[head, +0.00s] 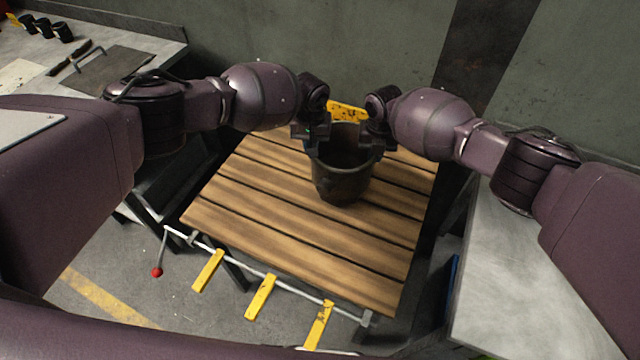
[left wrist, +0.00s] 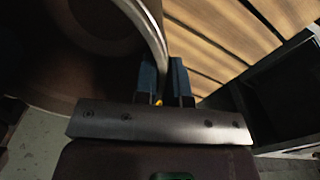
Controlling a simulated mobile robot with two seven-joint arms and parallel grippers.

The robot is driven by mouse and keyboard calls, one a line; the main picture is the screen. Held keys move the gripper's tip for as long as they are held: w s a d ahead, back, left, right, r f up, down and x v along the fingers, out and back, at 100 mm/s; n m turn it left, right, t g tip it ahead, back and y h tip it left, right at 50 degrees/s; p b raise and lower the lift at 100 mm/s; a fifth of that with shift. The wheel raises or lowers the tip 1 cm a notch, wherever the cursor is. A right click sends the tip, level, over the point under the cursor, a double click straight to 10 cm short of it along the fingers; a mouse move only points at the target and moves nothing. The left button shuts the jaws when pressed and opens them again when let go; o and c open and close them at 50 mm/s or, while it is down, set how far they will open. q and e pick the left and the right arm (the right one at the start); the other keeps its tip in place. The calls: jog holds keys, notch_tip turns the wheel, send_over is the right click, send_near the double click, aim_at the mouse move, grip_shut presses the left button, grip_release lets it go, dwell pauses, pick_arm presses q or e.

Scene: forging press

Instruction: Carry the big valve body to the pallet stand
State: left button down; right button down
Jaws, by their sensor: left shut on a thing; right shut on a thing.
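The big valve body (head: 341,180) is a dark, open-topped, bucket-like piece with a round rim. It is upright over the slatted wooden top of the pallet stand (head: 300,250), towards its back; I cannot tell whether it touches the slats. My left gripper (head: 314,142) is shut on the left side of its rim, and my right gripper (head: 374,142) on the right side. In the left wrist view the left fingers (left wrist: 166,85) pinch the curved rim of the valve body (left wrist: 95,45), with slats beyond. The right fingertips are partly hidden.
Yellow tabs (head: 261,296) and a metal bar line the stand's front edge, with a red-knobbed lever (head: 157,271) at left. A workbench (head: 150,45) with black cups and tools stands back left. A grey table (head: 520,290) stands right. The front slats are bare.

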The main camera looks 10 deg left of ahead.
pick_arm(q)
jog(key=shift+w+a+f, duration=0.15)
jog(key=shift+f, duration=0.15)
pick_arm(e)
jog(key=shift+w+d+f, duration=0.15)
jog(key=shift+f, duration=0.15)
pick_arm(q)
jog(key=c, duration=1.6)
grip_release()
jog(key=shift+f, duration=0.15)
pick_arm(e)
jog(key=c, duration=1.6)
grip_release()
jog(key=shift+f, duration=0.15)
pick_arm(q)
jog(key=o, duration=0.4)
jog(key=shift+s, duration=0.25)
pick_arm(e)
jog(key=o, duration=0.4)
jog(key=shift+s, duration=0.25)
pick_arm(q)
jog(key=shift+w, duration=0.1)
pick_arm(e)
jog(key=shift+w, duration=0.1)
notch_tip(320, 180, up, 12)
jog(key=shift+r, duration=0.1)
pick_arm(q)
notch_tip(320, 180, up, 12)
